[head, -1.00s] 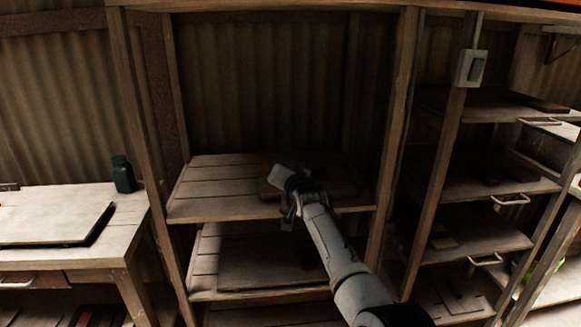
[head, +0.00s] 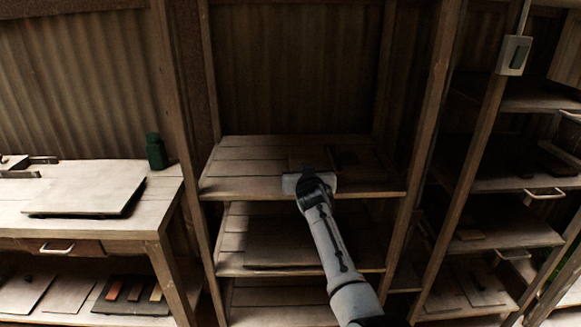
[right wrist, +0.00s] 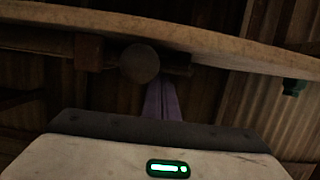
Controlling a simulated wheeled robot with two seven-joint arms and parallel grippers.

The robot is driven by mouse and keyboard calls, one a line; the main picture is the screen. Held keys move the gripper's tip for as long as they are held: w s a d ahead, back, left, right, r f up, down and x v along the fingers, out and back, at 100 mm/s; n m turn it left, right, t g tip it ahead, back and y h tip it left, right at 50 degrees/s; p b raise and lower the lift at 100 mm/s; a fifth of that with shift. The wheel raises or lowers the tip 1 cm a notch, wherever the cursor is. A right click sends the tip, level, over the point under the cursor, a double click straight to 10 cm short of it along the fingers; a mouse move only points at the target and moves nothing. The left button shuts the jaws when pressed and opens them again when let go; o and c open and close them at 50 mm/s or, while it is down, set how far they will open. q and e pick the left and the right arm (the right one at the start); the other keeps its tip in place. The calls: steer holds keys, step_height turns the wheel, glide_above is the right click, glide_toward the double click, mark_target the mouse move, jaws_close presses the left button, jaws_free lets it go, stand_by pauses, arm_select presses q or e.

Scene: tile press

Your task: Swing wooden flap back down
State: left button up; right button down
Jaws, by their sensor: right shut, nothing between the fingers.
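My right gripper (head: 310,183) is in front of the upper shelf of the middle rack in the head view. Its fingers are hidden there. In the right wrist view its narrow fingers (right wrist: 162,100) are together and empty. A pale wooden board edge (right wrist: 215,45) crosses the top of that view, with a dark round knob (right wrist: 140,63) on it near the fingers; contact cannot be told. In the head view a pale flat board (head: 85,190) lies level on the left table. I cannot tell which board is the flap. My left gripper is out of view.
A green jar (head: 156,152) stands at the back right of the left table (head: 160,190). The rack's upper shelf (head: 235,165) has free room at left. Posts flank the rack. A tray of coloured strips (head: 130,295) sits below the table. More shelves stand at right.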

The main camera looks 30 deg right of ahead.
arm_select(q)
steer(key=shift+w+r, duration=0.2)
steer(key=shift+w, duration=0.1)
